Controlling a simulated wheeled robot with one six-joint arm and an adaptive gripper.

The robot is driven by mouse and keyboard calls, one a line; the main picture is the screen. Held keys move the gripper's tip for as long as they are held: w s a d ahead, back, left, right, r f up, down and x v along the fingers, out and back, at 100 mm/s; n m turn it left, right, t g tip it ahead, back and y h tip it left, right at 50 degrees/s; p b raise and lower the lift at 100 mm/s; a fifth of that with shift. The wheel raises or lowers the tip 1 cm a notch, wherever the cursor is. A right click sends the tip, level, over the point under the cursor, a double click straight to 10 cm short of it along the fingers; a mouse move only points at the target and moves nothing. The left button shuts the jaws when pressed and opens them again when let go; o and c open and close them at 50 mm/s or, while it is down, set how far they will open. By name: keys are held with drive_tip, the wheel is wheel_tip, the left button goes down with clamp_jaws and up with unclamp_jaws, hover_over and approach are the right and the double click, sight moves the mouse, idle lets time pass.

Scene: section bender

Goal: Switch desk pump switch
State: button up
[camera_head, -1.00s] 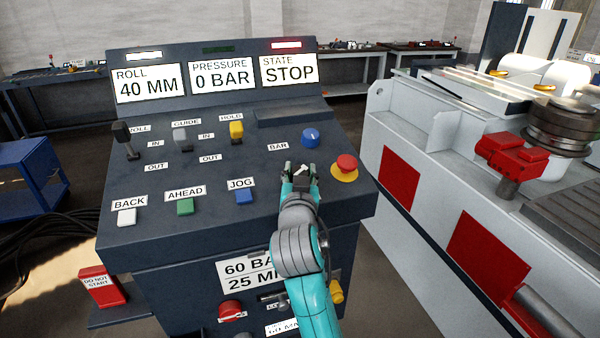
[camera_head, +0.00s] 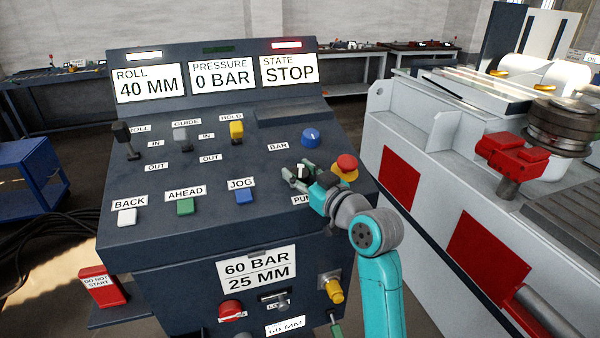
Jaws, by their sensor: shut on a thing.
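The pump switch (camera_head: 301,171) is a small dark knob with a white mark on the right of the sloped desk, above a label that starts "PU" (camera_head: 301,200). The white mark points about straight up the panel. My gripper (camera_head: 298,174) reaches it from the lower right and is shut on it, with fingers at its sides; they hide part of the knob. The desk's displays read "PRESSURE 0 BAR" (camera_head: 222,76) and "STATE STOP" (camera_head: 289,70).
A red emergency button (camera_head: 346,163) on a yellow base stands close right of my gripper. A blue BAR knob (camera_head: 311,137) is just above. A blue JOG button (camera_head: 244,196) lies to the left. The white machine (camera_head: 430,190) stands right of the desk.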

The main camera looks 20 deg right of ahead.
drive_tip(key=shift+n+g+y, duration=0.7)
drive_tip(key=shift+n+y, duration=0.7)
drive_tip(key=o, duration=1.2)
drive_tip(key=shift+c, duration=0.2)
drive_tip(key=v, duration=1.2)
drive_tip(key=shift+d, duration=0.25)
drive_tip(key=shift+w, duration=0.15)
